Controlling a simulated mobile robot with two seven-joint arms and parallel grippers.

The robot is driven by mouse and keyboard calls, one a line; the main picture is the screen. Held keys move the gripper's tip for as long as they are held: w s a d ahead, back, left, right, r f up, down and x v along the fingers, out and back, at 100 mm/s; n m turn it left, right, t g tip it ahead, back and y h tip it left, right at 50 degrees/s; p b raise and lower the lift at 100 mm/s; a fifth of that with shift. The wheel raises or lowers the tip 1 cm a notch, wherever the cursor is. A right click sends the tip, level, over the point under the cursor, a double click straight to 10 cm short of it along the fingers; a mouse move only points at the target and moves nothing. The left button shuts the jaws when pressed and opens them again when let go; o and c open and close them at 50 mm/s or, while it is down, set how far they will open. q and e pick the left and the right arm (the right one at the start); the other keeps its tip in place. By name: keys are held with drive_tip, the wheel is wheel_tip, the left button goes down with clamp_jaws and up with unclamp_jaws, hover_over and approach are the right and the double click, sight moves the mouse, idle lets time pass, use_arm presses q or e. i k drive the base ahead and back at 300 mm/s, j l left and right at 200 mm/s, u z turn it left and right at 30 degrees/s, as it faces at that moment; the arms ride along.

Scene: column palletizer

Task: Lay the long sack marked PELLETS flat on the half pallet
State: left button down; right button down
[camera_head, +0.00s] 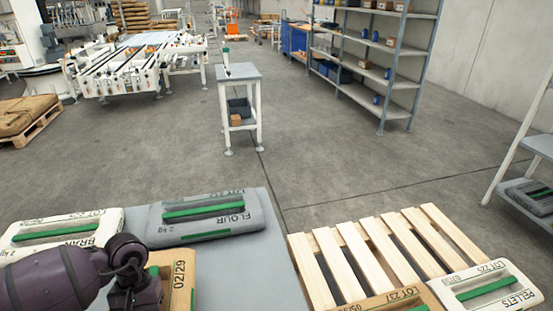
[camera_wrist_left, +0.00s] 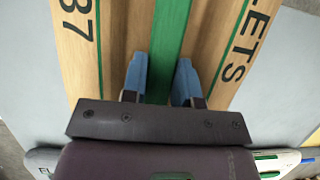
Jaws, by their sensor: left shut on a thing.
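A brown sack (camera_head: 183,281) with a green strip lies under my left gripper at the grey table (camera_head: 240,279). In the left wrist view the sack (camera_wrist_left: 75,45) shows print ending in "LETS". My left gripper (camera_wrist_left: 163,78) is shut on its green strip, with the blue fingertips on either side. I cannot tell whether the sack is clear of the tabletop. The wooden half pallet (camera_head: 352,247) is at the lower right, its far slats bare. My right gripper is not in view.
A grey FLOUR sack (camera_head: 246,215) and a white BRAN sack (camera_head: 101,221) lie on the table's far part. A gap of floor separates table and pallet. A small stand (camera_head: 240,73) is beyond. A rack shelf (camera_head: 541,145) at right holds a dark sack (camera_head: 530,194).

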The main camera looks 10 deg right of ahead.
sight(438, 251)
drive_tip(key=l, duration=3.75)
drive_tip(key=i+u, duration=0.05)
drive_tip(key=i, duration=0.05)
